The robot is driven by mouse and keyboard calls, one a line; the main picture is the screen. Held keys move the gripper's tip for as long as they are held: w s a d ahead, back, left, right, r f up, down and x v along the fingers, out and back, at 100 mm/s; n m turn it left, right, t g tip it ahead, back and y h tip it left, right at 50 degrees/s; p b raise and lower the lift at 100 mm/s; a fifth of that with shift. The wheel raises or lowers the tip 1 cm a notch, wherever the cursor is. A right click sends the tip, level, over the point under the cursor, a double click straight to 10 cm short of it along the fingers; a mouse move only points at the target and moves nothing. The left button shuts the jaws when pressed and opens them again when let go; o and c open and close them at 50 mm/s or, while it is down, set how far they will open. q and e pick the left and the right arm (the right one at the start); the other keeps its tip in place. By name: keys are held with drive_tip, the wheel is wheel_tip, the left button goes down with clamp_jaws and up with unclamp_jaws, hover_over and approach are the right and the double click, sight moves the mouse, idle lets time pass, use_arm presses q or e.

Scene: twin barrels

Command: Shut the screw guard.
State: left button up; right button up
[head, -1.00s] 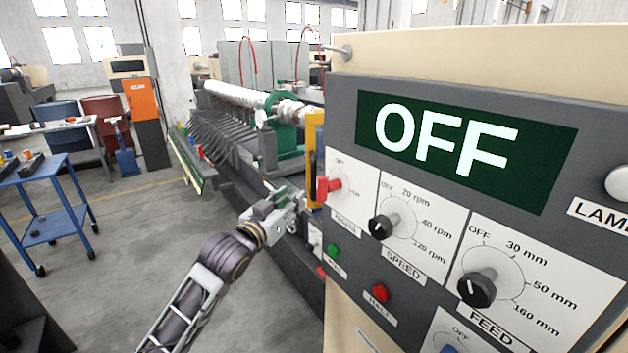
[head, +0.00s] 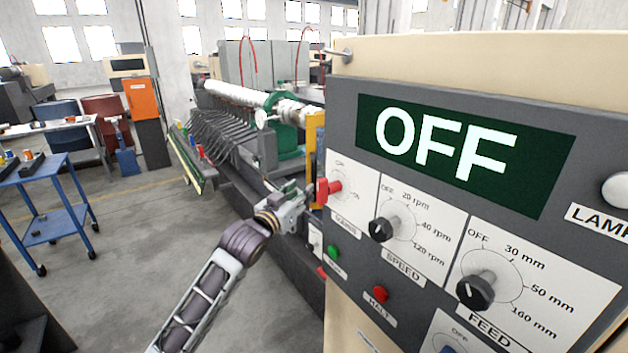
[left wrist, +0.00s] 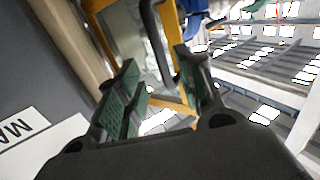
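The screw guard shows in the head view as a narrow yellow frame (head: 311,132), mostly hidden behind the control cabinet's left edge. In the left wrist view its yellow frame (left wrist: 172,22) surrounds a clear panel, with a dark bar-like handle (left wrist: 152,28) in front. My left gripper (head: 303,191) is at the cabinet's left edge, just below the visible part of the guard. In the left wrist view my left gripper (left wrist: 157,60) is open, its green-padded fingers apart. The handle appears between or just beyond the fingertips; contact cannot be told. My right gripper is out of view.
The control cabinet (head: 350,255) fills the right side, its display reading OFF. A red switch (head: 328,188) sits close to my left gripper. The lathe bed with a long pale screw (head: 235,95) lies behind. A blue cart (head: 45,210) stands left; the floor between is clear.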

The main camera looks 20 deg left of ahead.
sight(313, 182)
use_arm(q)
drive_tip(key=shift+w+d+p, duration=0.2)
drive_tip(key=shift+w+d, duration=0.05)
drive_tip(key=shift+w, duration=1.2)
drive_tip(key=shift+w+d+p, duration=0.25)
drive_tip(key=shift+w+d, duration=0.05)
drive_tip(key=shift+w, duration=1.2)
drive_tip(key=shift+w+d+p, duration=0.2)
drive_tip(key=shift+w+d, duration=0.05)
drive_tip(key=shift+w, duration=1.2)
clamp_jaws()
